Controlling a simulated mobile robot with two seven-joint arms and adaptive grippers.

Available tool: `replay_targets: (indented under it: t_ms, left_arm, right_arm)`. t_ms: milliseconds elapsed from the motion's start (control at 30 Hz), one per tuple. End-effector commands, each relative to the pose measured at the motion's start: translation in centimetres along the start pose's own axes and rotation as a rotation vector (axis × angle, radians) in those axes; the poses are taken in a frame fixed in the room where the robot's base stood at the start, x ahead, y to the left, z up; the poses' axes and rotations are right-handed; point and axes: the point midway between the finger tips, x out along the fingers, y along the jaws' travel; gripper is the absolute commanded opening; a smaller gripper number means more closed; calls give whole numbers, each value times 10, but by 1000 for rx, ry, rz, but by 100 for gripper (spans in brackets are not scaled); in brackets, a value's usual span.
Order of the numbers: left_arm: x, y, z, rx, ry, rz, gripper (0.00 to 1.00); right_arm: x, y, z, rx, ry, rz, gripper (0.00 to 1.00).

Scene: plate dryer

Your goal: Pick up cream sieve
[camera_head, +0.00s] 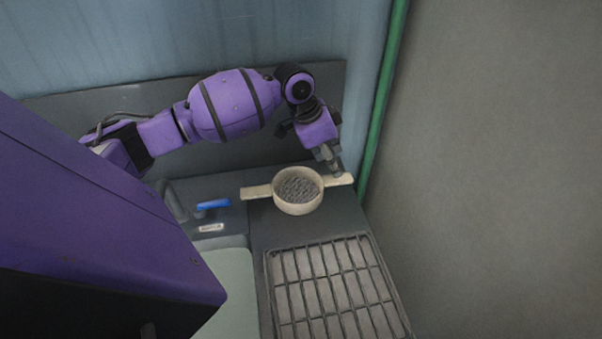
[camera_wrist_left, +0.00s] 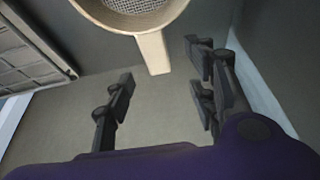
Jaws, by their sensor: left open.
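The cream sieve (camera_head: 298,209), a round bowl with grey mesh and two flat handles, sits on the dark counter near the back right corner. My left gripper (camera_head: 336,172) is over its right handle. In the left wrist view the sieve (camera_wrist_left: 153,48) is at the top, with one handle pointing down toward the space between the fingers. My left gripper (camera_wrist_left: 160,82) is open there, its fingers on either side of the handle's line and apart from it. Whether the handle's end lies between the fingertips is hard to tell. My right gripper is not in view.
A dish rack (camera_head: 335,290) lies on the counter in front of the sieve. A blue-handled tap (camera_head: 212,205) and a pale sink (camera_head: 228,285) are to the left. A green pipe (camera_head: 382,105) and a grey wall (camera_head: 490,170) bound the right side.

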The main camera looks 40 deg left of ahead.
Motion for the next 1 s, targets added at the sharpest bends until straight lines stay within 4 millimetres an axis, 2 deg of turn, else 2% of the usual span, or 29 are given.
replay_targets:
  t_ms: [367, 633, 900, 1000]
  left_arm:
    - [34, 2, 3, -1, 0, 2, 52]
    - [72, 3, 9, -1, 1, 2, 52]
    - [77, 2, 9, 0, 0, -1, 52]
    - [77, 2, 9, 0, 0, -1, 38]
  right_arm:
    - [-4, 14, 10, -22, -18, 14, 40]
    - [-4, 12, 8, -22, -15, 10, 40]
    - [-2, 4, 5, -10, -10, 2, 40]
    - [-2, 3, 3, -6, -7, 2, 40]
